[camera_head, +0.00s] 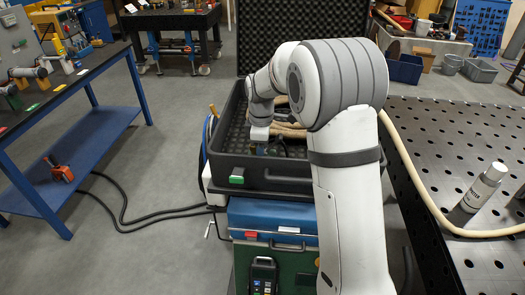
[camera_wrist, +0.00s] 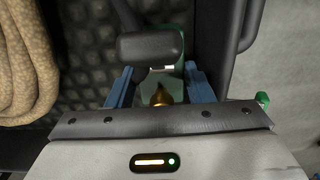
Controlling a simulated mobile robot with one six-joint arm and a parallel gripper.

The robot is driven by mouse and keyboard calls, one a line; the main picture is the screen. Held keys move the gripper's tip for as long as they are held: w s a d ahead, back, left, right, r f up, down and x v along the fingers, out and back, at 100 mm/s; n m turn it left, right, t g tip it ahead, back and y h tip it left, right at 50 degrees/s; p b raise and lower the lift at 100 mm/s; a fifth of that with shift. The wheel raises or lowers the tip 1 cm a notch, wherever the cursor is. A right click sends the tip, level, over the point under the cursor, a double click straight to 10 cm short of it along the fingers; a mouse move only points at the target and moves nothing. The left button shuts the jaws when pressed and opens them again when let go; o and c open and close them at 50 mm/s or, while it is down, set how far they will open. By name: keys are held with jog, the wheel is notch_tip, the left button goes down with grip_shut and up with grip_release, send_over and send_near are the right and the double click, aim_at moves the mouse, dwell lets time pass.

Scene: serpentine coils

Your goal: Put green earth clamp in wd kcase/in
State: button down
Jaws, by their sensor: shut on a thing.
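The green earth clamp (camera_wrist: 172,88) is between the two blue fingers of my gripper (camera_wrist: 160,84) in the wrist view. A brass-coloured part shows at its near end, and a dark grey handle-like piece lies across its far end. My gripper is shut on it. In the head view my gripper (camera_head: 270,148) is inside the open black case (camera_head: 285,182), low near its front wall. The clamp is mostly hidden there by my arm. The case has dark bumpy foam (camera_wrist: 85,75) inside. I cannot tell whether the clamp touches the foam.
A coil of tan hose (camera_wrist: 25,65) lies in the case at the left of the wrist view. The case stands on a blue and green machine (camera_head: 270,218). A blue workbench (camera_head: 75,140) is at left.

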jog(key=shift+f, duration=0.45)
jog(key=shift+f, duration=0.1)
jog(key=c, duration=1)
grip_release()
jog(key=shift+f, duration=0.1)
jog(key=shift+o, duration=0.2)
jog(key=s+d+r+m+b, duration=0.1)
jog(key=s+r, duration=0.1)
jog(key=r, duration=0.5)
jog(key=s+d+r+m+b, duration=0.1)
jog(key=s+r+m, duration=0.15)
jog(key=r, duration=0.45)
jog(key=s+d+f+m+t, duration=0.1)
jog(key=s+m, duration=0.3)
jog(key=s, duration=0.4)
jog(key=s+d+f+m+t, duration=0.1)
jog(key=s+d+m, duration=0.3)
jog(key=s, duration=0.5)
jog(key=s+d+f+m+t, duration=0.1)
jog(key=s+m, duration=0.3)
jog(key=s, duration=0.4)
jog(key=shift+s+d+f, duration=0.35)
jog(key=shift+d+f, duration=0.3)
jog(key=shift+d, duration=0.05)
